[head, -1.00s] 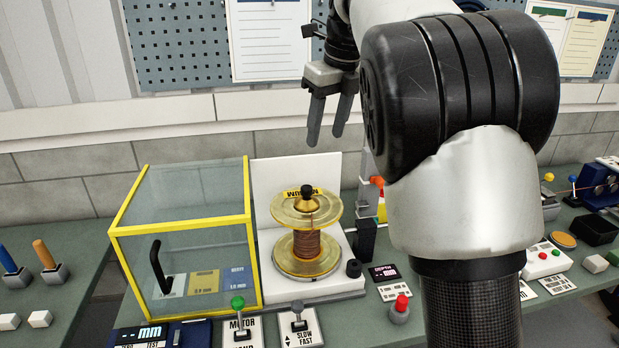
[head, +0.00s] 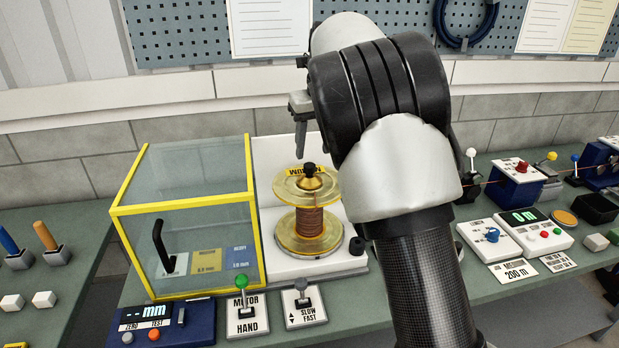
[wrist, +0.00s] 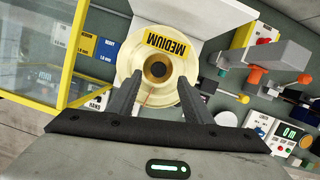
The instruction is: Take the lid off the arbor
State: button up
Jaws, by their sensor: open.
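The spool (head: 309,222) of copper-coloured wire, with yellow translucent flanges, stands upright on a white stand. At its top centre is a brass cone with a black knob (head: 309,169), which I take for the lid; the arbor itself is hidden inside the spool. In the wrist view the black knob (wrist: 158,69) shows from above, next to a yellow MEDIUM label. My gripper (wrist: 159,86) is open and empty, its fingers either side of the knob in that view. In the head view my gripper (head: 301,140) is partly hidden by my arm, above and behind the knob, apart from it.
A clear box with yellow edges (head: 185,200) and a black handle stands close left of the spool. Motor and speed levers (head: 242,284) are in front. A black knob (head: 357,246) sits at the stand's right. The white back panel (head: 270,150) rises behind the spool.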

aim_at(309, 165)
jog(key=x, duration=0.5)
jog(key=shift+a, duration=0.15)
jog(key=shift+c, duration=0.3)
grip_shut()
